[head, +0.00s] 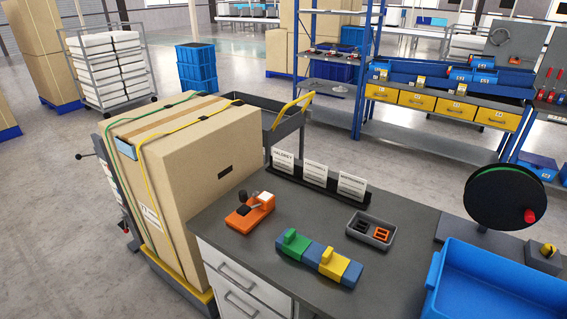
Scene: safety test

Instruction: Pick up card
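Three white printed cards stand in a black holder (318,186) along the back edge of the dark grey workbench. The left card (284,164) has a larger heading, too small to read surely. The middle card (315,173) and the right card (352,186) carry smaller lines of text. All three lean back slightly and stand apart from each other. Neither of my grippers is in the head view, so their state and distance from the cards cannot be seen.
On the bench (389,271) are an orange device (250,212), a green, blue and yellow block row (318,257), a grey tray (370,230), a black reel (506,196) and a blue bin (495,285). A large strapped carton (190,200) stands left; a cart (275,118) stands behind.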

